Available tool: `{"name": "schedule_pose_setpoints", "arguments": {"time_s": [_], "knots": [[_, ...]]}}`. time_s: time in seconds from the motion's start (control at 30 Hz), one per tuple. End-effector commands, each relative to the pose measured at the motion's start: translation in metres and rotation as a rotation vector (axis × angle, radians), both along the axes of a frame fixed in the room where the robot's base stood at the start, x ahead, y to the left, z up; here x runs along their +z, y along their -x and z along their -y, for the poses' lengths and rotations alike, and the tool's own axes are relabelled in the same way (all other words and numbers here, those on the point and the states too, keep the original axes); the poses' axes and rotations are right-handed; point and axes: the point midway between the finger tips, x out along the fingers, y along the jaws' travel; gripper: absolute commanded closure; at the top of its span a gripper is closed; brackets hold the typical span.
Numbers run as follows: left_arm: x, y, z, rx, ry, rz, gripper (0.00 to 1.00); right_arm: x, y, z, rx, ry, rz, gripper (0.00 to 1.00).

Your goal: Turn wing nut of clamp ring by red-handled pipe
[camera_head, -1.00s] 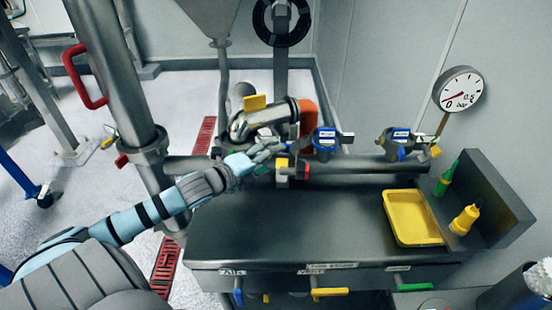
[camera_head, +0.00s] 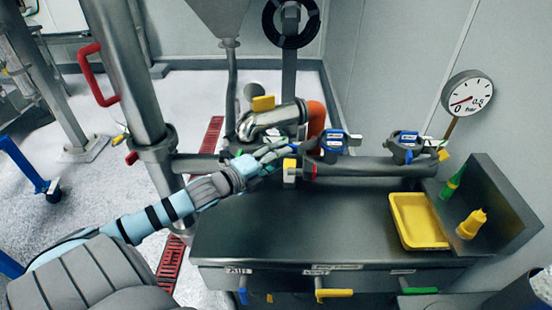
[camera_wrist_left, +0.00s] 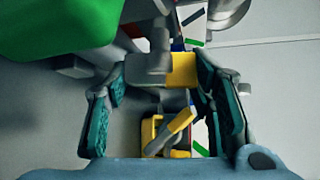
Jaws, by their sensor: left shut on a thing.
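The red-handled pipe (camera_head: 122,70) is a thick steel pipe at the left of the head view, with a red handle (camera_head: 94,76). A clamp ring (camera_head: 155,147) goes around it, and its small red wing nut (camera_head: 131,158) sticks out to the left. My left gripper (camera_head: 278,152) is well to the right of that clamp, at the near end of the horizontal pipe. In the left wrist view its fingers (camera_wrist_left: 163,80) stand on either side of a grey-and-yellow part (camera_wrist_left: 182,70) and are shut on it. My right gripper is not in view.
A dark bench (camera_head: 290,225) stands below, with a yellow tray (camera_head: 396,222) and two bottles at right. Two blue-marked valves (camera_head: 333,143) (camera_head: 405,148) sit on the horizontal pipe (camera_head: 365,168). A steel elbow with a yellow tab (camera_head: 263,103) is behind the gripper.

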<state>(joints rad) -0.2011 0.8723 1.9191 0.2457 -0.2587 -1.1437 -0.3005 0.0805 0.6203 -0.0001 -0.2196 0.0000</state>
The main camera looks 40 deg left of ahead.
Motion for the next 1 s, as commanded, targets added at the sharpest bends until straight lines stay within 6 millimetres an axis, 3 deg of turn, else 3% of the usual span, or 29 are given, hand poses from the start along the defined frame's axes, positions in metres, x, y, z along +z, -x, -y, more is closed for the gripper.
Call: {"name": "schedule_pose_setpoints", "arguments": {"time_s": [0.17, 0.3, 0.43, 1.0], "knots": [[0.004, 0.000, -0.001, 0.002, 0.100, 0.076, 0.79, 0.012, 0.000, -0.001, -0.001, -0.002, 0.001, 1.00], [0.008, 0.000, -0.001, 0.004, 0.202, 0.149, 0.79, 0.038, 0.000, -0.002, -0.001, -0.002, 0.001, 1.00], [0.005, 0.000, 0.000, 0.000, 0.300, 0.222, 0.79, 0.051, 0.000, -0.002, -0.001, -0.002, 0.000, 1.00], [-0.002, -0.001, 0.001, -0.004, 0.687, 0.523, 0.79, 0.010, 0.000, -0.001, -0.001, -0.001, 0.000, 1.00]]}}
